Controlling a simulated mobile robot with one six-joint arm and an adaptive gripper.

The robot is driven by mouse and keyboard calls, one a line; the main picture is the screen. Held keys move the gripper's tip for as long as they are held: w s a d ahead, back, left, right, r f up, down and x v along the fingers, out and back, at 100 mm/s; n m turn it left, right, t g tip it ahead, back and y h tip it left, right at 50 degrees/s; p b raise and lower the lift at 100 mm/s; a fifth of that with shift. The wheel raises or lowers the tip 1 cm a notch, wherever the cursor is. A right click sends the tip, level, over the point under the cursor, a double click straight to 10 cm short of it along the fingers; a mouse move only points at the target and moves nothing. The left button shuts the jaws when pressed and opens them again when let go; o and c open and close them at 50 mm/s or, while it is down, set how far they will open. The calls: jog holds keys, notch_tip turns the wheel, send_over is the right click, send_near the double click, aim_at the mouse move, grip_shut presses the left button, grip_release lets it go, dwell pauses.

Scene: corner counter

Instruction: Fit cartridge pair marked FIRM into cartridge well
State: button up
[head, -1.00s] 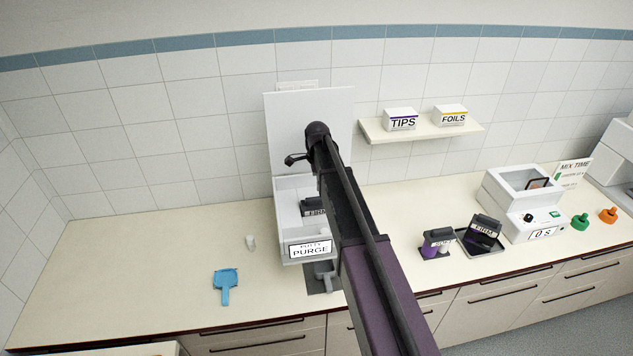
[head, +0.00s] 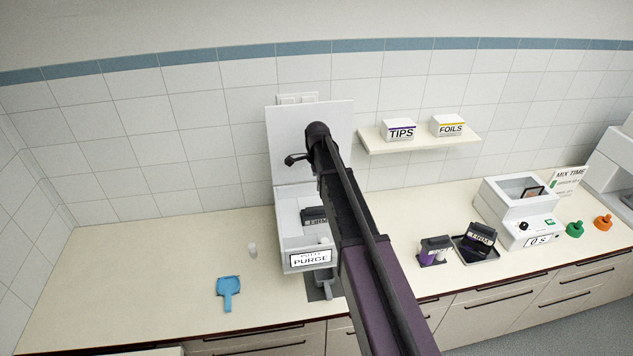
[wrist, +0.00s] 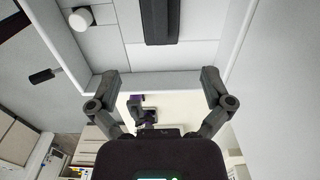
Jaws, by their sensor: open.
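The dark bar lies beyond the fingertips. Another dark item marked FIRM (head: 482,236) stands in a black tray (head: 490,255) on the right.
A purple and white cartridge pair (head: 434,250) stands beside the black tray. A mixer (head: 515,212) and green (head: 575,230) and orange (head: 603,222) pieces are farther right. The far left counter is clear.

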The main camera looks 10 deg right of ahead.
dwell(0.4)
jog(key=s+n, duration=1.8)
jog(key=s, duration=1.2)
jog(key=shift+d, duration=0.4)
notch_tip(320, 180, down, 24)
jog(key=b, duration=2.4)
jog(key=shift+f, duration=0.2)
